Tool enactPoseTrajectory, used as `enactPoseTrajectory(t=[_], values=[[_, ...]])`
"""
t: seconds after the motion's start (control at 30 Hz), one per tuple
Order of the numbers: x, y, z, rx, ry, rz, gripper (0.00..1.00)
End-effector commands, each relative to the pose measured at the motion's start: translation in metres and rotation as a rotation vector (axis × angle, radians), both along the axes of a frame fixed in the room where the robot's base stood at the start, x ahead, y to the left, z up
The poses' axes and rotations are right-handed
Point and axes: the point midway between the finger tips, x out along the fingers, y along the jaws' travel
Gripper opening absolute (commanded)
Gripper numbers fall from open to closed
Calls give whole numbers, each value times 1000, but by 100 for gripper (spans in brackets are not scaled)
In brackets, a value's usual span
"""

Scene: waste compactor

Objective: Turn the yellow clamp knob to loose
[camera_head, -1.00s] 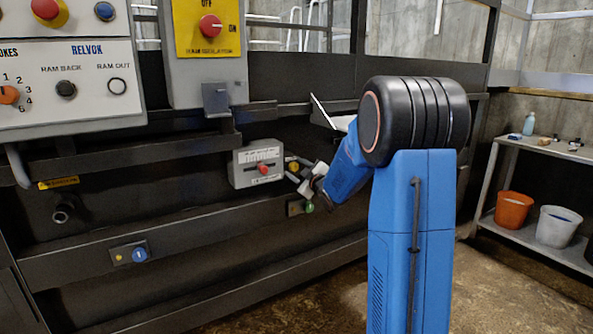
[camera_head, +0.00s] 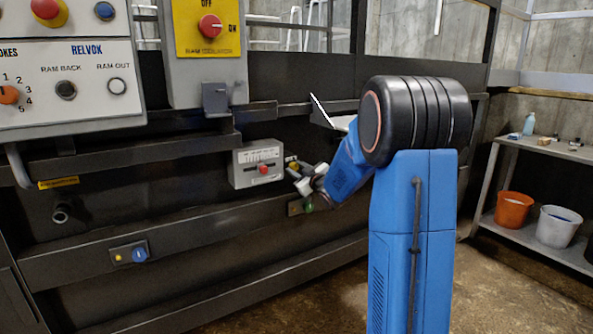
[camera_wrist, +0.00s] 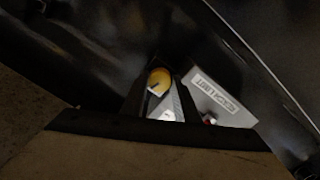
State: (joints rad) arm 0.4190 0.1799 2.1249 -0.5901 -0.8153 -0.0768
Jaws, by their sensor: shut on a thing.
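The yellow clamp knob (camera_wrist: 159,79) shows in the wrist view as a round yellow cap with a dark mark, between the two dark fingers of my gripper (camera_wrist: 160,92). My gripper is shut on it. In the head view my gripper (camera_head: 299,174) is at the machine's front, just right of the grey scale box, and it hides most of the yellow knob (camera_head: 291,160). A pale label plate (camera_wrist: 167,105) lies just below the knob in the wrist view; its markings are too small to read.
The grey scale box (camera_head: 257,164) with a red slider (camera_head: 263,169) is close left of my gripper. A green knob (camera_head: 309,206) sits just below it. The machine's dark rails (camera_head: 200,227) run below. A shelf (camera_head: 540,238) with buckets stands far right.

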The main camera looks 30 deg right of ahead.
Motion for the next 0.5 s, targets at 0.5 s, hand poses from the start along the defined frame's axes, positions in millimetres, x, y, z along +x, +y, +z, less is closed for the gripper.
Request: enactPoseTrajectory(t=[0.5], values=[[0,-1,0,490,18,0,5]])
